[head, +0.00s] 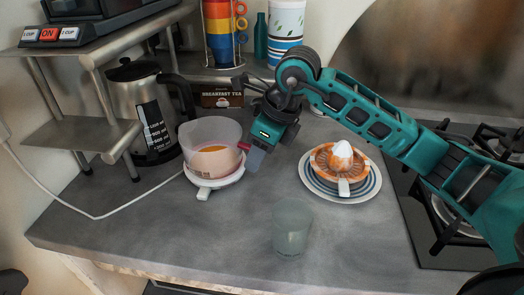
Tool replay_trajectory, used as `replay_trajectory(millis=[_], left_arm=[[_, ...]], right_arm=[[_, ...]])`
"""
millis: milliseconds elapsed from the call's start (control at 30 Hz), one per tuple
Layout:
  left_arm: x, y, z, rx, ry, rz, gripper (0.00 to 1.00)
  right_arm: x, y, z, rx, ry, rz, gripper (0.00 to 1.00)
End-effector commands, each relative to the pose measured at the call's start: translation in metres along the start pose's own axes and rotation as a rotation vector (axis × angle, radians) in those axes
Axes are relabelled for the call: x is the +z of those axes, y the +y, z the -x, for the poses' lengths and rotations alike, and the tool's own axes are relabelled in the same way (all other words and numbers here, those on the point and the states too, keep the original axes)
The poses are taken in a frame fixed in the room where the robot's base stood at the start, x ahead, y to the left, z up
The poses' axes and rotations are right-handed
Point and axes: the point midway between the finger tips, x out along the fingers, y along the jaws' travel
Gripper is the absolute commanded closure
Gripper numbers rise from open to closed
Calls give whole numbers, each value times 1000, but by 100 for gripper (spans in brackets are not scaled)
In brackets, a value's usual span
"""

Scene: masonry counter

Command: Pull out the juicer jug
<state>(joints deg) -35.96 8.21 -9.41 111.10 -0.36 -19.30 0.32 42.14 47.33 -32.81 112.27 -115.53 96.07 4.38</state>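The juicer jug (213,133) is a translucent pale cup with orange juice in its lower part. It sits on a white base (204,193) left of the counter's middle. My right gripper (250,154) points down at the jug's right side. Its fingertips, one with red on it and one grey, are close to the jug's rim and wall. I cannot tell whether they touch the jug or how far apart they are. The orange juicer top with a white cone (342,158) lies on a blue-striped plate (326,194) to the right. My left gripper is not in view.
A frosted glass (292,228) stands near the front edge. A steel kettle (140,112) and metal shelf (82,138) are left of the jug. A tea box (222,97) is behind it. A stove (440,258) is at right. The counter's front left is clear except a white cord.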

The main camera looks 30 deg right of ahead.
Motion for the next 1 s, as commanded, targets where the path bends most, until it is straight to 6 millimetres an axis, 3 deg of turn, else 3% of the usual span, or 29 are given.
replay_trajectory(millis=[867, 1000], left_arm=[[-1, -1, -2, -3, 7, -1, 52], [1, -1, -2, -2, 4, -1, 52]], right_arm=[[0, 0, -1, 0, -1, 1, 62], [0, 0, -1, 0, -1, 0, 72]])
